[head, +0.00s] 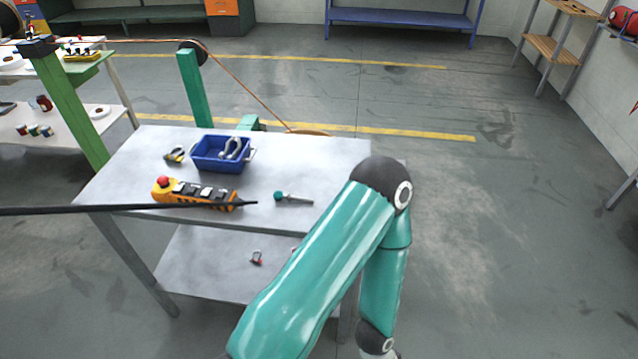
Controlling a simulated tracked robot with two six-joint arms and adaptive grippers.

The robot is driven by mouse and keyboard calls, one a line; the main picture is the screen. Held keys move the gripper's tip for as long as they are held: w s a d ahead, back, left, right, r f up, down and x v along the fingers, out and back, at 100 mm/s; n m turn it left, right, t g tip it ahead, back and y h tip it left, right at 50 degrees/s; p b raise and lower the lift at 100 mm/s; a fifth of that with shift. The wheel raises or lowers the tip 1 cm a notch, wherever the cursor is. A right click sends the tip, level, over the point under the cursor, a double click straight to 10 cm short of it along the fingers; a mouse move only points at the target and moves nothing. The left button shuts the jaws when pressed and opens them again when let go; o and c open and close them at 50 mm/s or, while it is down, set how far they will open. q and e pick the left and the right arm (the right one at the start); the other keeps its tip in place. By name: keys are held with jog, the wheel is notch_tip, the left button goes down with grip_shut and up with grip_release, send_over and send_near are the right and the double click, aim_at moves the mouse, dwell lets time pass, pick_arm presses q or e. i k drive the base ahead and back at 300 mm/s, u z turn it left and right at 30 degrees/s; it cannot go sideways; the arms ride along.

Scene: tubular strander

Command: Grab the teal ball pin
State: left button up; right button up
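The teal ball pin (294,198) lies on the grey table top (322,158), near its front edge and right of the yellow control pendant. Its round teal head is at the left and its thin grey shank points right. Neither gripper is in view. A teal arm of mine rises from the bottom, bends at its elbow right of the pin, and runs down again. Its wrist is cut off by the bottom edge. The pin is unobstructed and apart from this arm.
A yellow control pendant (192,192) with a red button lies left of the pin. Behind it are a blue bin (218,165) holding grey parts and a small yellow-black item (174,155). A thin dark rod (110,209) crosses from the left. A small red-grey item (257,257) lies on the lower shelf.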

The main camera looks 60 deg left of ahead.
aim_at(278, 194)
jog(key=z, duration=0.5)
jog(key=i, duration=0.25)
jog(key=u, duration=3.55)
jog(key=i, duration=0.55)
jog(key=z, duration=0.45)
jog(key=k, duration=0.4)
jog(key=u, duration=0.05)
